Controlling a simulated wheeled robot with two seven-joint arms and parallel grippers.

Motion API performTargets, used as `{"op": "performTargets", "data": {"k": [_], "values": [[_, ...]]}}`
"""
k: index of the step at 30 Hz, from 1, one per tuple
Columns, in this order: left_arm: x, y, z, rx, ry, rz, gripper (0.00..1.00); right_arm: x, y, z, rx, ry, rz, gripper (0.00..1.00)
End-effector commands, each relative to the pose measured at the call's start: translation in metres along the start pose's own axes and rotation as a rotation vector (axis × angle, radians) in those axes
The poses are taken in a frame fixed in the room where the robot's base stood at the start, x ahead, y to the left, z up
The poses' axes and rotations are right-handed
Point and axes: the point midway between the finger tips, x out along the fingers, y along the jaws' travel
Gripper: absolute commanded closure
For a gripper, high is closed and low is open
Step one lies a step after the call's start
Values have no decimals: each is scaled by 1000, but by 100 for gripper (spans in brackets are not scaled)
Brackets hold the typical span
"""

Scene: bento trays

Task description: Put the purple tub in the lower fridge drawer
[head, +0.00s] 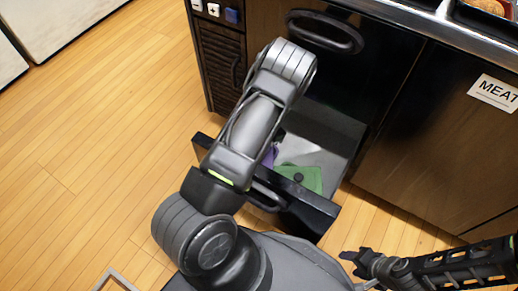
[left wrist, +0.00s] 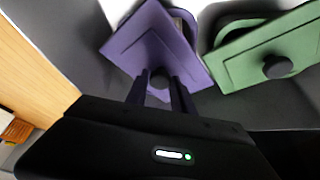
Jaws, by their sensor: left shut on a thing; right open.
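The lower fridge drawer (head: 335,127) is pulled open, with a dark front panel and grey inside. The purple tub (left wrist: 135,42) has a lid with a dark round knob; only a sliver of the purple tub (head: 269,157) shows in the head view beside my left arm. My left gripper (left wrist: 161,82) is shut on its knob, with the tub at the drawer; whether it rests on the floor is unclear. In the head view my arm hides this gripper. My right gripper (head: 349,258) is open and empty, low at the right, away from the drawer.
A green tub (head: 312,180) with a dark knob is in the drawer, right of the purple one; it also shows in the left wrist view (left wrist: 240,72). A closed upper drawer handle (head: 325,32) is above. A cabinet with a MEAT label (head: 494,92) stands right. The wooden floor is clear at left.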

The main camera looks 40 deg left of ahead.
Motion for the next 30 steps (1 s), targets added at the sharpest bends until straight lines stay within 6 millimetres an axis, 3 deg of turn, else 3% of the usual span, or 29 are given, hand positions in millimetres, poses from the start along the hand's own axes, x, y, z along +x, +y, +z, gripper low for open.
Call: {"op": "performTargets", "data": {"k": [25,26,30], "values": [[10,0,4,-1,0,1,100,9,3,0,-1,0,0,49],[10,0,4,-1,-1,1,70,8,3,0,-1,0,0,49],[9,0,4,-1,-1,1,59,8,3,0,-1,0,0,49]]}}
